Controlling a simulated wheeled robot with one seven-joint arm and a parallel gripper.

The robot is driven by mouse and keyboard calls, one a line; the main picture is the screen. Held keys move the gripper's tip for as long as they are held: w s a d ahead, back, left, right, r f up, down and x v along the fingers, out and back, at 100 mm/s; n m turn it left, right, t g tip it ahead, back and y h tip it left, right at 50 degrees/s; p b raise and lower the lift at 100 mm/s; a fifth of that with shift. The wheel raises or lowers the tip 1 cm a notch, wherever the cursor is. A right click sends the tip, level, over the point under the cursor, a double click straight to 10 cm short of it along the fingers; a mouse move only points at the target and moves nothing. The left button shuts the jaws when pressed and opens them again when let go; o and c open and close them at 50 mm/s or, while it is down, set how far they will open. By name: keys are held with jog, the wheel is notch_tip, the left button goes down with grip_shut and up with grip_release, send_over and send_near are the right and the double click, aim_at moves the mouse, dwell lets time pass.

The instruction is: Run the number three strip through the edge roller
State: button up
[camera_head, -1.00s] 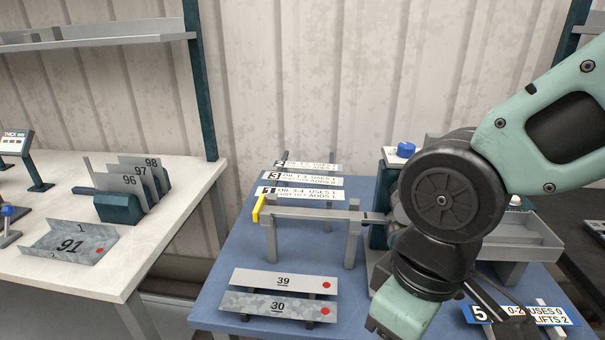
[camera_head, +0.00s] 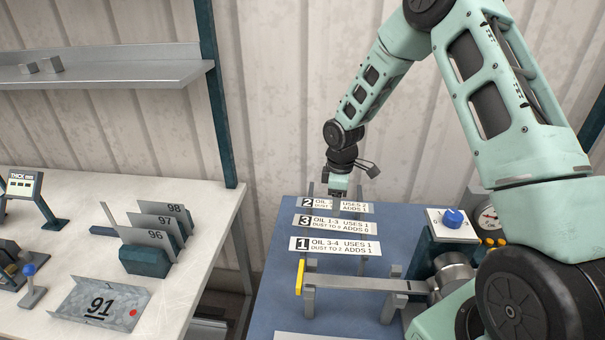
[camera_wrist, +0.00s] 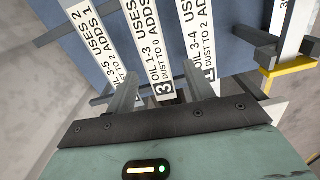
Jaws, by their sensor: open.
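The number 3 strip (camera_head: 337,224) is a white plate marked "OIL 1-3 USES 1, DUST TO 0 ADDS 0". It lies between the number 2 strip (camera_head: 355,207) behind it and the number 1 strip (camera_head: 336,246) in front. My gripper (camera_head: 338,203) is at the back of the blue table, by the number 2 strip. In the wrist view my open fingers (camera_wrist: 160,80) appear either side of the end of the number 3 strip (camera_wrist: 145,52). I see no grip on it. Contact and height cannot be told. No part in view is labelled as the edge roller.
A grey bar (camera_head: 355,283) with a yellow end (camera_head: 300,278) crosses posts in front of the strips. A control box with a blue knob (camera_head: 452,218) and a gauge stands right. The white table (camera_head: 205,250) left holds plates 96, 97, 98 and folded piece 91 (camera_head: 97,303).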

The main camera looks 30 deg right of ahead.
aim_at(335, 224)
jog(key=shift+w+d+f, duration=0.4)
jog(key=shift+w+d, duration=0.05)
jog(key=shift+w, duration=0.2)
notch_tip(335, 224, down, 11)
jog(key=b, duration=0.8)
jog(key=shift+r, duration=0.1)
jog(key=c, duration=0.6)
notch_tip(335, 224, up, 8)
jog(key=p, duration=0.5)
jog(key=shift+s+a+p, duration=0.1)
jog(key=shift+p, duration=0.3)
jog(key=shift+f, duration=0.2)
